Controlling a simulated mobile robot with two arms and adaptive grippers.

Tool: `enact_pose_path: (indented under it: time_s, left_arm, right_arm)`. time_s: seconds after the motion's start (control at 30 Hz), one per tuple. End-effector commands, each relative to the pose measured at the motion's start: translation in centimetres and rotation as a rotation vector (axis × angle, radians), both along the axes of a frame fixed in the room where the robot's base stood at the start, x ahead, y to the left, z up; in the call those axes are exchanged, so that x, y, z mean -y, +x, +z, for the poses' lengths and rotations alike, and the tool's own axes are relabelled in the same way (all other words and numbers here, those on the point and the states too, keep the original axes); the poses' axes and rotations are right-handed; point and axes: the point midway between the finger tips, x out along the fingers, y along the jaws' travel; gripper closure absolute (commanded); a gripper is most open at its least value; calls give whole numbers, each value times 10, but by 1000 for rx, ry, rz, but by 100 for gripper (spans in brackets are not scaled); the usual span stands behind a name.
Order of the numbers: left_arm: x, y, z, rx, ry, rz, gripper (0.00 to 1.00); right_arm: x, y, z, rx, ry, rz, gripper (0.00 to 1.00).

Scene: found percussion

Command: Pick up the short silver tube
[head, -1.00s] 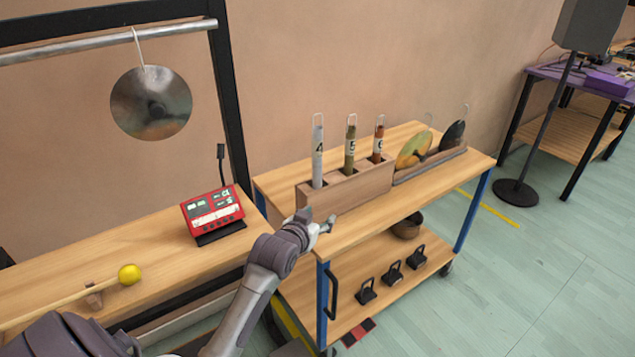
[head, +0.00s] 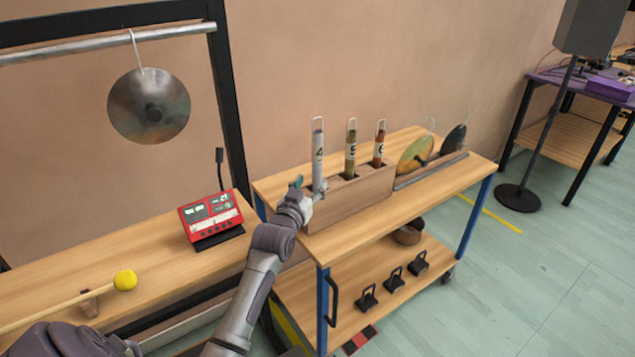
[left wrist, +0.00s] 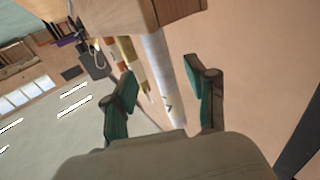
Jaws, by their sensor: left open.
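The silver tube (head: 318,160), marked 4, stands upright in the left end of the wooden rack (head: 350,196), with a wire loop at its top. My left gripper (head: 311,187) is open at the left end of the rack, low beside this tube. In the left wrist view the silver tube (left wrist: 160,78) appears between the spread fingers of my left gripper (left wrist: 161,80), with a gap on each side. I cannot tell whether it is fully between them in depth. The tube's lower end is hidden in the rack. My right gripper is not in view.
A brass tube (head: 350,152) and a copper tube (head: 378,148) stand close by in the same rack. Two discs stand in a holder (head: 432,170) to the right. A red device (head: 211,217), a yellow mallet (head: 125,280) and a hanging gong (head: 149,106) are to the left.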

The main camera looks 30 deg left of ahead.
Motion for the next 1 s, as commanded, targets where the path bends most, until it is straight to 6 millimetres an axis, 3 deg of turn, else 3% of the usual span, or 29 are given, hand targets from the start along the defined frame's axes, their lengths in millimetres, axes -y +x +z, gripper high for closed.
enact_pose_path:
  time_s: [0.33,0.67,1.0]
  left_arm:
    - [-12,49,1,1,0,0,43]
    - [-13,54,1,0,1,0,45]
    - [-13,54,1,0,0,0,100]
  right_arm:
    - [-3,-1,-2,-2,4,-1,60]
    - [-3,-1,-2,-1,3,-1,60]
    - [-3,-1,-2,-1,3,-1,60]
